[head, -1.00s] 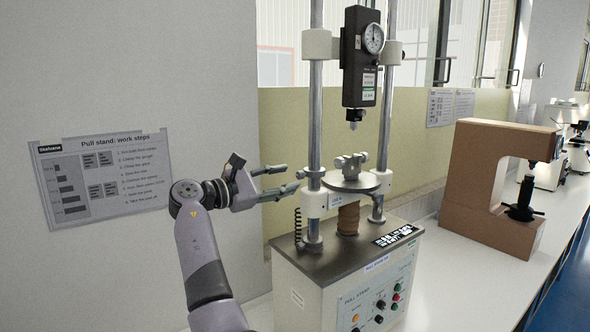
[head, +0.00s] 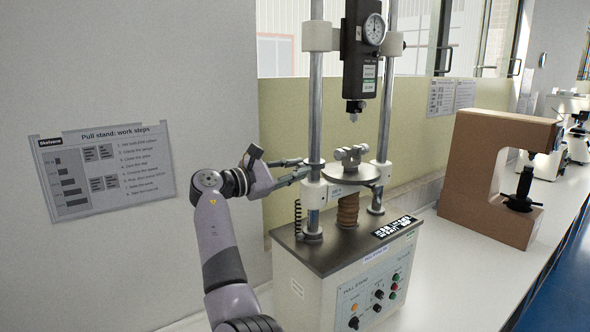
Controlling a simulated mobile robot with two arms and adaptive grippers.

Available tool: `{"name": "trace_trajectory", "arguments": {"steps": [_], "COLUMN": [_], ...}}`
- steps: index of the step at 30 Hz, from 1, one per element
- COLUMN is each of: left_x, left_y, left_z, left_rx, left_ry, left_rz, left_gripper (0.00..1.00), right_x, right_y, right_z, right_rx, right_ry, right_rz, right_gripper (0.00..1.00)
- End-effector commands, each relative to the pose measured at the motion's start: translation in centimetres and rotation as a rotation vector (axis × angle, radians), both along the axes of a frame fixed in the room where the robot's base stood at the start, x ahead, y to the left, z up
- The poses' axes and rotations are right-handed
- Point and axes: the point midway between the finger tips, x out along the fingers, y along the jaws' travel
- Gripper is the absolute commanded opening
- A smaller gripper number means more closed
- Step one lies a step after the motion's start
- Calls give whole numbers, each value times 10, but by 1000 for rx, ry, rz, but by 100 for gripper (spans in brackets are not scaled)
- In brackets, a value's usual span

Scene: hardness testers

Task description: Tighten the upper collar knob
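The pull stand (head: 345,285) has two upright columns. A white upper collar (head: 318,36) sits on its left column (head: 316,110), and another white collar sits on the right column beside the dark gauge (head: 362,50). A small dark knob (head: 403,45) shows at the right of the right upper collar. I cannot tell whether the fingertips touch the column.
A round plate with a clamp (head: 351,157) stands between the columns, right of my gripper. A coiled cord (head: 298,218) hangs below it. A brown C-shaped tester (head: 475,170) stands on the white bench (head: 450,285). The wall at left carries a sign (head: 105,170).

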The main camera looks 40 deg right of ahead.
Motion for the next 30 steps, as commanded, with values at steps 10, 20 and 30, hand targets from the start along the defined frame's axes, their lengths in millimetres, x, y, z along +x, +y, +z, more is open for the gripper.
{"name": "trace_trajectory", "arguments": {"steps": [10,20,30], "left_x": [0,0,0], "left_y": [0,-1,-1], "left_z": [0,-4,-24], "left_rx": [0,-1,-1], "left_ry": [-1,-1,0], "left_rz": [0,0,-1], "left_gripper": [66,66,66], "right_x": [0,0,-1], "right_y": [0,0,-1], "right_z": [0,-1,-2], "right_rx": [0,-6,-33], "right_ry": [0,-44,-271], "right_rz": [0,-2,-3], "right_gripper": [0,0,0]}}
